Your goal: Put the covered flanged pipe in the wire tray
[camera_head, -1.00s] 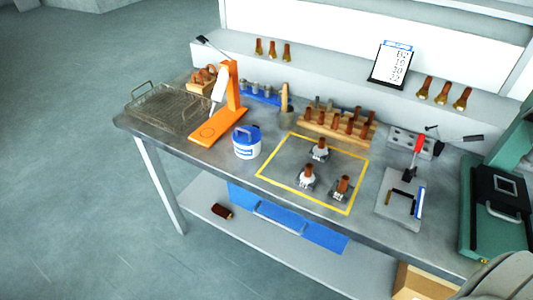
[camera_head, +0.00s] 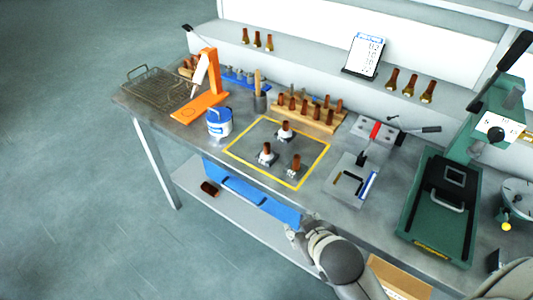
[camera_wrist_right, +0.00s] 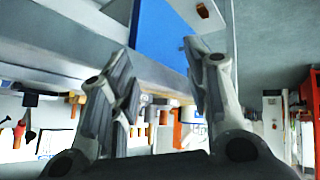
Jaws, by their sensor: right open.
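I cannot tell which one the task means. The wire tray (camera_head: 160,88) lies at the bench's left end and looks empty. My right gripper (camera_head: 293,228) is low at the bench's front edge, nearer me than the pipes. The right wrist view shows its two fingers (camera_wrist_right: 160,75) apart with nothing between them. My left gripper is not in view.
An orange stand (camera_head: 203,95) and a white-and-blue tub (camera_head: 219,123) stand between the tray and the pipes. A wooden rack (camera_head: 305,115) is behind the pipes. A grey fixture (camera_head: 350,180) and a green machine (camera_head: 438,210) are to the right.

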